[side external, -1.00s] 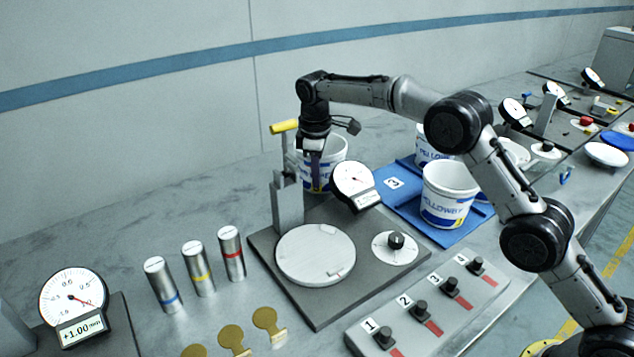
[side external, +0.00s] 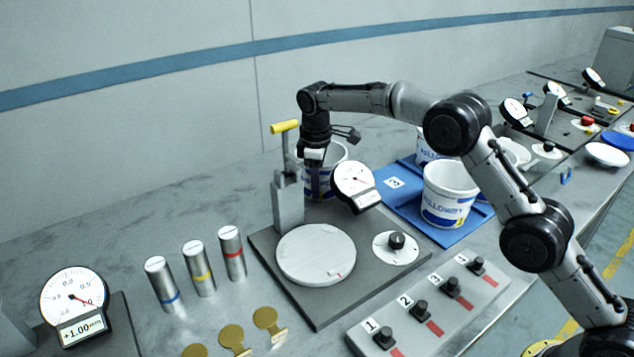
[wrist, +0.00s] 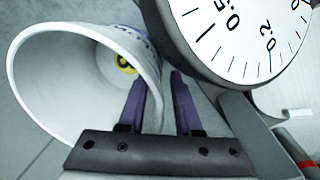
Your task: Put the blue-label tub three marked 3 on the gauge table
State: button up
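A white tub with a blue label (side external: 338,158) is behind the gauge dial in the side view, partly hidden by the dial and my gripper. My gripper (side external: 316,190) is shut on its wall. In the wrist view the tub (wrist: 50,85) opens toward the camera on the left, its rim beside my purple fingers (wrist: 160,85). A yellow round mark (wrist: 124,63) with a digit shows there; I cannot read it surely. The round white gauge table (side external: 310,258) is bare.
The gauge dial (side external: 353,180) and the post with the yellow handle (side external: 287,200) stand close to my gripper. A blue mat (side external: 395,205) holds other tubs (side external: 450,185) and a tile marked 3 (side external: 394,183). Metal cylinders (side external: 198,268) stand left; a numbered switch panel (side external: 430,310) is in front.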

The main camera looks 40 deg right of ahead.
jog(key=shift+r, duration=0.1)
notch_tip(320, 180, up, 12)
jog(key=shift+s+a, duration=0.4)
jog(key=shift+a, duration=0.05)
jog(key=shift+r, duration=0.1)
